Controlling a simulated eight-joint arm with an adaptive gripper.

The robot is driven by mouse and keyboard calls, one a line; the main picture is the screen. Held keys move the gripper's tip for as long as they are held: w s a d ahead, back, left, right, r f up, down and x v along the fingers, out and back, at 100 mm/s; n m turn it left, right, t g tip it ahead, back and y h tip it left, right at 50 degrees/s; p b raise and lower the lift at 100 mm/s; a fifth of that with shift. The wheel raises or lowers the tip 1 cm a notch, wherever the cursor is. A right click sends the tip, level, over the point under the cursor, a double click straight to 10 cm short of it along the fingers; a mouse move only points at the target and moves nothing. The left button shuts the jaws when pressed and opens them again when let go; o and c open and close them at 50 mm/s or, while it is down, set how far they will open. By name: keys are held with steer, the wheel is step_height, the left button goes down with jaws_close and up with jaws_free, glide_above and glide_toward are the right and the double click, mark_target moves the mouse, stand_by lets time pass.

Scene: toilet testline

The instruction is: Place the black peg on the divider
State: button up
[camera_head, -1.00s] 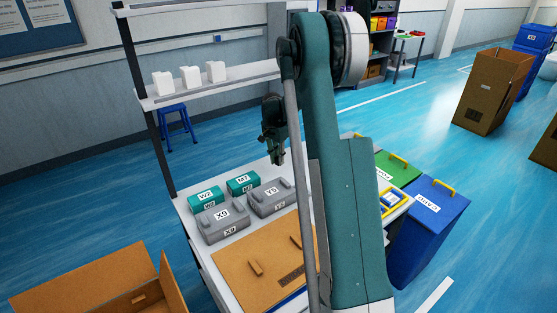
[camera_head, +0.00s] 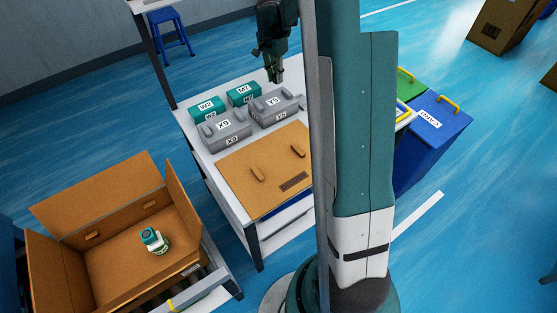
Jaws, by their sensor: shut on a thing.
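My gripper (camera_head: 277,77) hangs above the back of the white table, just behind the right grey case. It points down, shut on a small dark thing, which I take to be the black peg; its outline merges with the dark fingers. The flat brown board (camera_head: 240,188), which appears to be the divider, lies on the front of the table. My arm hides the board's right side.
An open cardboard box (camera_head: 110,268) with a teal-and-white item (camera_head: 155,240) is at lower left. A blue bin (camera_head: 437,134) is at right.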

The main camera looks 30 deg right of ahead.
steer(key=s+a+m, duration=0.1)
steer(key=s+a, duration=1)
steer(key=s, duration=0.4)
steer(key=b, duration=0.2)
glide_above(279, 162)
steer(key=shift+s+a+f+m, duration=0.15)
steer(key=shift+a+f+m, duration=0.15)
steer(key=shift+m, duration=0.1)
steer(key=shift+f, duration=0.1)
steer(key=shift+f+b, duration=0.55)
steer(key=shift+f, duration=2.3)
steer(key=shift+f, duration=0.1)
steer(key=shift+f+b, duration=0.55)
steer(key=shift+f, duration=1.45)
steer(key=shift+f, duration=0.15)
